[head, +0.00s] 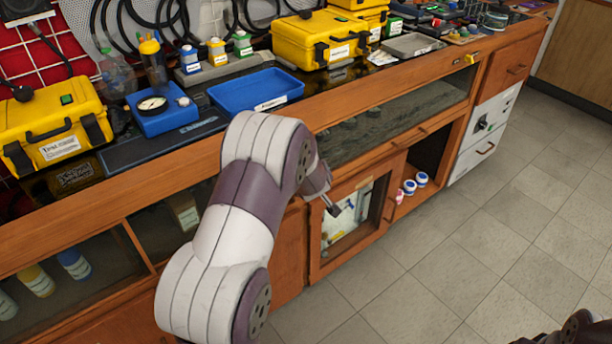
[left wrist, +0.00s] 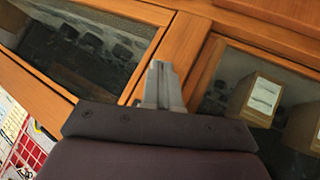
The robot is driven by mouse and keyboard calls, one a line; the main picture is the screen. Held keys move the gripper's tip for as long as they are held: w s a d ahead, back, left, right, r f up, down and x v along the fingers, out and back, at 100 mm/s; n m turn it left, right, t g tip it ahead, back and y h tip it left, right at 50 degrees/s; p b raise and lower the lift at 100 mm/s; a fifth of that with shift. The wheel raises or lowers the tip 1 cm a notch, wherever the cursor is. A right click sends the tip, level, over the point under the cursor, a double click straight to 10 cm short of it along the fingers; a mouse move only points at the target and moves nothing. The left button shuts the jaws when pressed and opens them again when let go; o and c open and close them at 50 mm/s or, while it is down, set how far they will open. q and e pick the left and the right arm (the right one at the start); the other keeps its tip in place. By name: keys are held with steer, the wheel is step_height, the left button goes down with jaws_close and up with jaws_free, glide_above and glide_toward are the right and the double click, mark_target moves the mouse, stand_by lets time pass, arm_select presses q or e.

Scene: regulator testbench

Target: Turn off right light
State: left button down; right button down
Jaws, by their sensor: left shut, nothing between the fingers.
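No lit lamp that I can identify as the right light shows in either view. A white panel (head: 492,128) with a black knob is set in the bench front at the right. A small yellow fitting (head: 469,59) sits on the bench edge above it. My left gripper (head: 333,209) is low in front of the cabinet doors, well left of that panel. In the left wrist view its fingers (left wrist: 162,86) are together and empty, before a wooden frame and glass panes. A dark part of my body shows at the lower right corner; no right gripper can be made out.
The wooden bench carries a yellow case (head: 57,125) with a green switch, another yellow case (head: 320,40), a blue tray (head: 253,91), a blue gauge unit (head: 163,113) and a metal tray (head: 413,45). An open shelf holds white-and-blue items. The tiled floor (head: 480,240) is clear.

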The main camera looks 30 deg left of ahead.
arm_select(q)
steer(key=shift+f+t+y, duration=0.1)
steer(key=shift+t+y, duration=0.2)
arm_select(e)
steer(key=shift+f, duration=0.15)
arm_select(q)
steer(key=shift+r+p, duration=0.8)
steer(key=shift+p, duration=0.25)
arm_select(e)
steer(key=shift+r, duration=0.9)
